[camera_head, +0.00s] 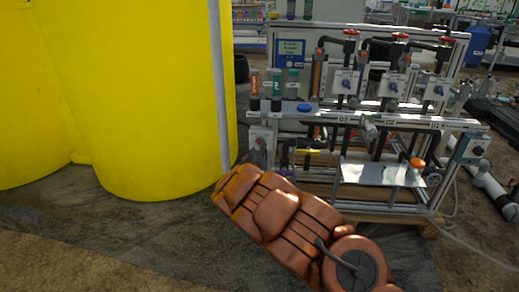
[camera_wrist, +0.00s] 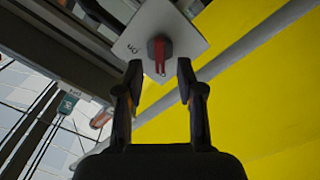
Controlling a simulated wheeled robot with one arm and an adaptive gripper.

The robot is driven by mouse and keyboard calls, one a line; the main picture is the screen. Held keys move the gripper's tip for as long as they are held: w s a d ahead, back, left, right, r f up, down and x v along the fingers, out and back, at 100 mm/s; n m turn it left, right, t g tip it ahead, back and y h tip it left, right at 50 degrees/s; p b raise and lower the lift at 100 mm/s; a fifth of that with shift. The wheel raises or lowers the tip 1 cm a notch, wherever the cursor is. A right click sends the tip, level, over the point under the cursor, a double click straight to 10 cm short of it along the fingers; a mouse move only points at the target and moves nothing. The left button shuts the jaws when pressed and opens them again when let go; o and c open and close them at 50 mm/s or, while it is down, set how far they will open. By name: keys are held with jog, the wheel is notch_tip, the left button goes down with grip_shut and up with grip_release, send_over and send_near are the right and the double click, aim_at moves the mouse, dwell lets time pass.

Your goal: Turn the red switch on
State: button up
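The red switch (camera_wrist: 160,54) is a red and dark grey knob on a pale square plate (camera_wrist: 180,25) in the wrist view, with small dark lettering beside it. My gripper (camera_wrist: 160,72) is open. Its two black fingertips stand to either side of the knob's near end, with gaps showing on both sides. I cannot tell how deep they reach along the knob. In the head view, a pale grey box (camera_head: 260,134) is at the skid's left end, by the end of my arm. The knob's face is not clear there.
A large yellow tank (camera_head: 130,90) and a grey pole (camera_head: 218,80) stand left of the skid. Bottles (camera_head: 254,88) and a blue lid (camera_head: 304,107) are on the skid's shelf. Another switch box (camera_head: 472,149) is at the right end. Dark sheeting covers the floor.

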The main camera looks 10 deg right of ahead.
jog(key=shift+b+x, duration=0.45)
jog(key=shift+x, duration=1.1)
grip_shut()
